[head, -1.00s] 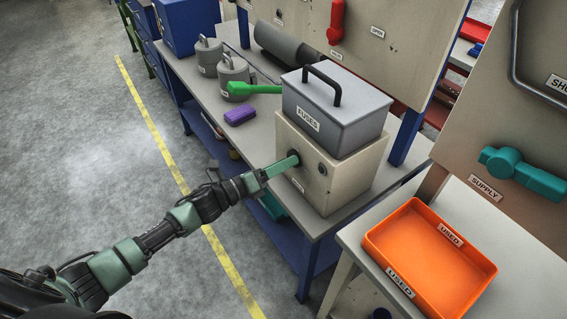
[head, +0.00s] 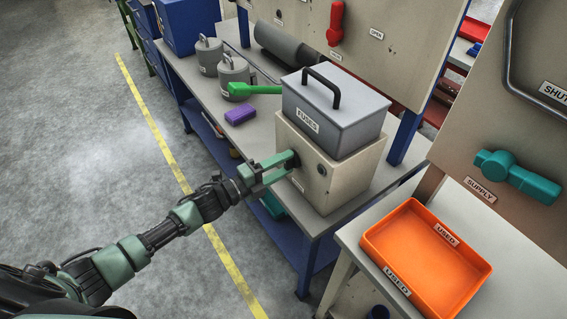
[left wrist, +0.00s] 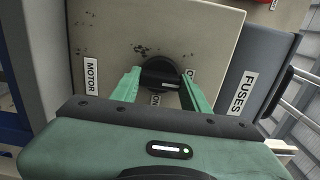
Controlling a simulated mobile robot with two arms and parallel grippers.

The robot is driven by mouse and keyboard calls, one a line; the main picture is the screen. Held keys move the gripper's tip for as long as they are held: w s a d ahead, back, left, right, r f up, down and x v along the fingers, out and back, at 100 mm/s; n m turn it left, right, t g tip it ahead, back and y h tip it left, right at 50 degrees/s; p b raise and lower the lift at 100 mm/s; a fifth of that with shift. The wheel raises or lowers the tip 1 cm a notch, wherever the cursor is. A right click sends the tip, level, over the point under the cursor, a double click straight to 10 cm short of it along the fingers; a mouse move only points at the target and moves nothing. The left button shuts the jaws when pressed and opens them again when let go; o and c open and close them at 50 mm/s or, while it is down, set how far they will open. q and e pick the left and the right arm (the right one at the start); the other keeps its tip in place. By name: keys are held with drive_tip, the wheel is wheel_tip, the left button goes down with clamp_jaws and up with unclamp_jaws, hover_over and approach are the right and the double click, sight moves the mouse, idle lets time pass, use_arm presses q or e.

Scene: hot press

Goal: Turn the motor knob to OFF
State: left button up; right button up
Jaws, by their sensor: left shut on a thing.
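The motor knob is a round black knob (left wrist: 160,74) on the front of a beige box (head: 350,185), beside a MOTOR label (left wrist: 91,75). In the left wrist view a label partly reading ON lies below the knob, and another at its right is mostly hidden by a finger. My left gripper (head: 288,166) reaches the box's front face, and its green fingers stand on both sides of the knob, shut on it. It also shows in the left wrist view (left wrist: 162,84). My right gripper is not in view.
A grey FUSES box (head: 335,118) with a black handle stands on the beige box. An orange USED tray (head: 425,262) sits on the table at right.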

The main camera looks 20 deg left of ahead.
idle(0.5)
use_arm(q)
drive_tip(key=o, duration=1.4)
drive_tip(key=shift+c, duration=0.2)
drive_tip(key=b+v, duration=0.1)
drive_tip(key=v, duration=0.6)
drive_tip(key=shift+s+a, duration=0.3)
